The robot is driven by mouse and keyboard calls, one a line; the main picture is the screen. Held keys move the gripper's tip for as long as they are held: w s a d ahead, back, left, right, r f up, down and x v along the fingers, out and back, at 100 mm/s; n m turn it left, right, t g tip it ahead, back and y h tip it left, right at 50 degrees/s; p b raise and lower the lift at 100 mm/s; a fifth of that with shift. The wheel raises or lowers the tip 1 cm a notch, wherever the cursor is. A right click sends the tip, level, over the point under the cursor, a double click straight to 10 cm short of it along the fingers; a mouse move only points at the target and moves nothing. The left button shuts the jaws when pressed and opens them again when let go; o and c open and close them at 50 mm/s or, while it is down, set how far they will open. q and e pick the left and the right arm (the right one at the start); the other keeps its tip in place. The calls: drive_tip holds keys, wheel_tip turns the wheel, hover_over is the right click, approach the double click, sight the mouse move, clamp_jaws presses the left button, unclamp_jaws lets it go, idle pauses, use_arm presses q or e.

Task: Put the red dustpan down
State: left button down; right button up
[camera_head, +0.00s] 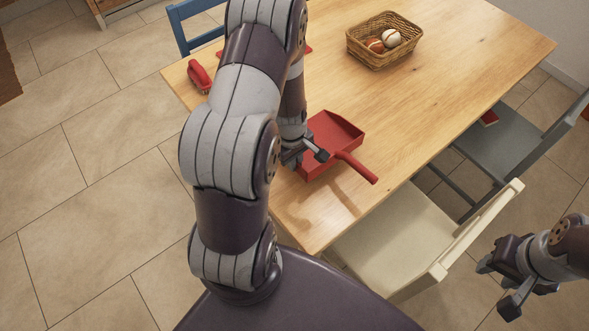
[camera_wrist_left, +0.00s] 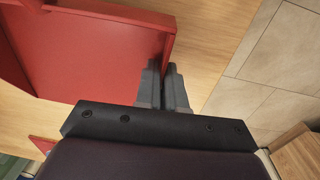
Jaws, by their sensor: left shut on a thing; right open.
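The red dustpan (camera_head: 337,136) is over the near part of the wooden table, with its handle pointing to the lower right. A shadow falls on the wood below the handle; I cannot tell whether the pan touches the table. My left gripper (camera_head: 306,156) is at the pan's left side. In the left wrist view, the gripper's fingers (camera_wrist_left: 168,86) are closed on the edge of the dustpan (camera_wrist_left: 95,55). My right gripper (camera_head: 497,283) is open and empty, off the table at the lower right. My left arm hides part of the table.
The wooden table (camera_head: 440,80) bears a wicker basket (camera_head: 378,57) with several balls and a red brush-like object (camera_head: 199,76) at the left edge. A cream chair (camera_head: 400,245) and a grey chair (camera_head: 505,150) stand along the right side. The table's middle is clear.

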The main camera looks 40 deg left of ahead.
sight(294, 179)
use_arm(q)
drive_tip(key=shift+s+f, duration=0.35)
wheel_tip(294, 179, down, 4)
drive_tip(key=shift+r+b, duration=0.1)
drive_tip(key=shift+b, duration=0.65)
drive_tip(key=shift+w, duration=0.1)
drive_tip(key=c, duration=1.2)
unclamp_jaws()
drive_tip(key=shift+c, duration=0.2)
